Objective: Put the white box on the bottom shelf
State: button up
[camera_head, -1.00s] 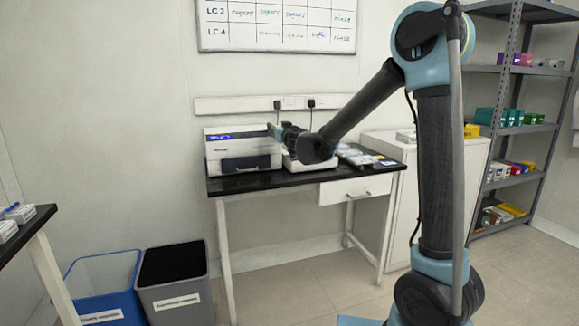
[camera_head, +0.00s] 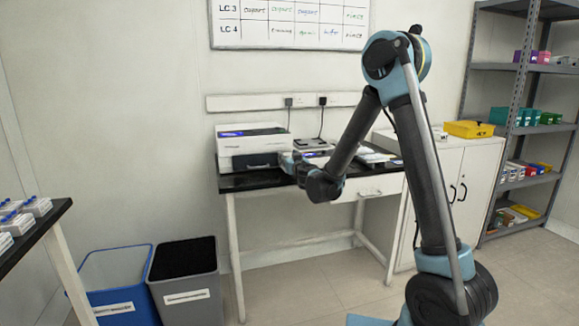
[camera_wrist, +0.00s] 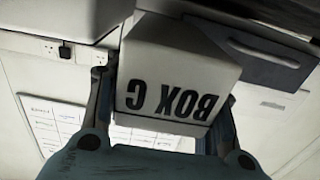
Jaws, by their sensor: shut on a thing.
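The white box (camera_wrist: 175,65), with "BOX C" printed on it, fills the middle of the wrist view and appears upside down there. My gripper (camera_wrist: 162,100) is shut on it, with one finger along each side. In the head view my gripper (camera_head: 289,161) is in front of the black-topped bench, near the white instrument. The box is hard to make out there. The bottom shelf (camera_head: 512,228) of the grey rack is at the far right, well away from my gripper, and holds a yellow bin and small items.
A white instrument (camera_head: 250,146) stands on the black bench (camera_head: 240,181). A white cabinet (camera_head: 467,172) with a yellow tray (camera_head: 468,129) stands before the rack. Blue (camera_head: 112,290) and grey (camera_head: 184,285) bins are lower left. A table (camera_head: 42,220) edges in at left. Open floor lies right.

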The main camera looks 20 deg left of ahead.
jog(key=shift+f, duration=1.4)
jog(key=o, duration=1.3)
jog(key=shift+o, duration=0.2)
